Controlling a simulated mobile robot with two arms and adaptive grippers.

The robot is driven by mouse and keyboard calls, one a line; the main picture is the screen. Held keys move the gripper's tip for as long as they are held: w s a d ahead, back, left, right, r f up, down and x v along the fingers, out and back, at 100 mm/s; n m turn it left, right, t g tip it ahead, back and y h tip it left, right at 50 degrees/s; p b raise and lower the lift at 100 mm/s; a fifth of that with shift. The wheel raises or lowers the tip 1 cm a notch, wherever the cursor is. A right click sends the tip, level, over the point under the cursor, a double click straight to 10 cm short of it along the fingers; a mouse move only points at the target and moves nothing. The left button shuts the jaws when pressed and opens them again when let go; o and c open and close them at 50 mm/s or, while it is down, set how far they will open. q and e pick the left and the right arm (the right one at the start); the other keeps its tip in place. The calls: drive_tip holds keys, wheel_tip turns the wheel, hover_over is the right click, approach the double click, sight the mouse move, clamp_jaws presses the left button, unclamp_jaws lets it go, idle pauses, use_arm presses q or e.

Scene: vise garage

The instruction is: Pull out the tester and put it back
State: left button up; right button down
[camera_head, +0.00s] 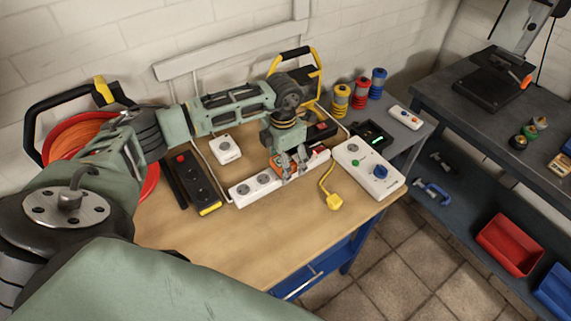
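A white power strip (244,191) with round sockets lies on the wooden workbench (225,245), with a red switch near its right end. A small orange object (278,163), which looks like the tester, is at the strip's middle sockets, partly hidden by my fingers. My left gripper (290,166) points down over the strip, with its fingertips at the orange object. I cannot tell whether the fingers are closed on it. My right gripper is not in view.
A white box with a blue knob (380,171) and a yellow plug (334,201) lie right of the strip. A black power strip (199,182) and a white socket (224,149) lie left. A yellow-black framed device (315,75) stands behind. The front bench is clear.

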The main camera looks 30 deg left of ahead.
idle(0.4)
use_arm(q)
drive_tip(key=c, duration=1.7)
drive_tip(key=shift+r, duration=0.45)
drive_tip(key=shift+r+p, duration=0.5)
drive_tip(key=shift+r, duration=0.1)
drive_tip(key=shift+r+p, duration=1.25)
drive_tip(key=shift+r, duration=0.75)
